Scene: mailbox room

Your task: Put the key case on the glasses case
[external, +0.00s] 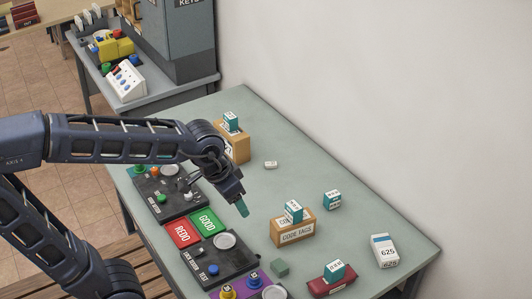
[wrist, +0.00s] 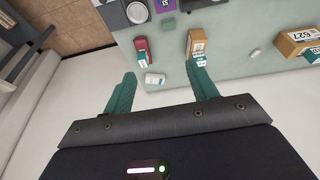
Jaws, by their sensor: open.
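A dark red case (external: 328,287) lies near the front right of the table, with a small teal-and-white box (external: 334,270) on it; it also shows in the wrist view (wrist: 140,43). It may be the glasses case, but I see no label on it. I cannot tell which thing is the key case. A small plain green block (external: 280,268) sits to its left. My gripper (external: 242,208) is above the table, left of the code tags box. In the wrist view its green fingers (wrist: 160,70) are spread apart, with nothing held between them.
The wooden code tags box (external: 294,232) carries a teal-and-white box (external: 293,211). A white box marked 625 (external: 385,251) stands at the right. Red and green trays (external: 194,229) and dark panels line the left edge. Table space by the wall is mostly clear.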

